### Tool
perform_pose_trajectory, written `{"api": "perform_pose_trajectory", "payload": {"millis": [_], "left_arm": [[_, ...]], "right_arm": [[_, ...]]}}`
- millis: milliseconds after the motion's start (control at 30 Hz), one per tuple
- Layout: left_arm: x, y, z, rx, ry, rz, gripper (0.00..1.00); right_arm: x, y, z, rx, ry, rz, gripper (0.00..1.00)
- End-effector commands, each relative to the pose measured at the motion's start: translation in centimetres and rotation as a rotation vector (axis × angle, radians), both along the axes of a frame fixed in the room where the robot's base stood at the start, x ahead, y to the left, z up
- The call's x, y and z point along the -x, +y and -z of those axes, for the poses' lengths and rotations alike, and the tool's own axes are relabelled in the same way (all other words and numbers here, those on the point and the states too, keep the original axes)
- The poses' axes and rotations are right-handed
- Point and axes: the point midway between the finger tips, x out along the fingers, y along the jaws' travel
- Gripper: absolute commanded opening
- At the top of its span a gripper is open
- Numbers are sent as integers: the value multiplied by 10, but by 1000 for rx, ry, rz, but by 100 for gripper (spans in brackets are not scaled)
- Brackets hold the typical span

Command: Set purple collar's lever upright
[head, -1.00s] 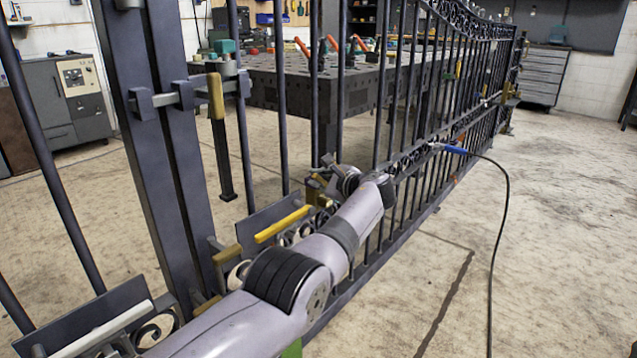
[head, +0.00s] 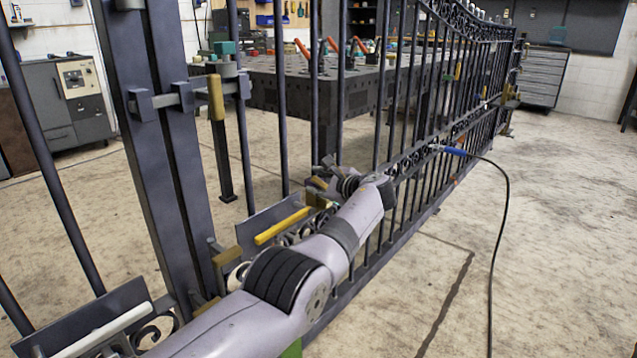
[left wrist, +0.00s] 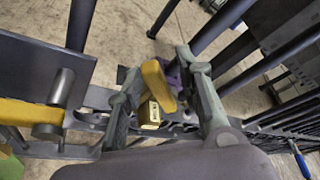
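The purple collar (left wrist: 174,74) shows in the left wrist view, partly hidden behind its yellow lever (left wrist: 157,84). The lever slants between the fingers of my left gripper (left wrist: 158,64). The fingers are spread apart, one on each side of the lever, with a gap visible on the left; I cannot tell whether the right finger touches it. A brass block (left wrist: 150,115) sits just below the lever. In the head view my left gripper (head: 322,178) is at the gate's lower scrollwork, and my own arm hides much of the spot. My right gripper is not in view.
The dark gate (head: 440,120) runs away to the right. Another yellow lever (head: 282,226) lies beside a grey plate in front of my gripper. A thick post (head: 165,150) stands at left. A blue-handled tool (head: 453,151) with a black cable hangs on the gate.

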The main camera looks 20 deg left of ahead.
Motion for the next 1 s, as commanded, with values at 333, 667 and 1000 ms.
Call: {"api": "perform_pose_trajectory", "payload": {"millis": [333,667,1000], "left_arm": [[4,-10,-3,-2,-6,1,33],[28,-41,-14,2,-4,3,33],[62,-85,-30,1,0,1,33]], "right_arm": [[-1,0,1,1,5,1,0],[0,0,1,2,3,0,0],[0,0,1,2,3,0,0]]}}
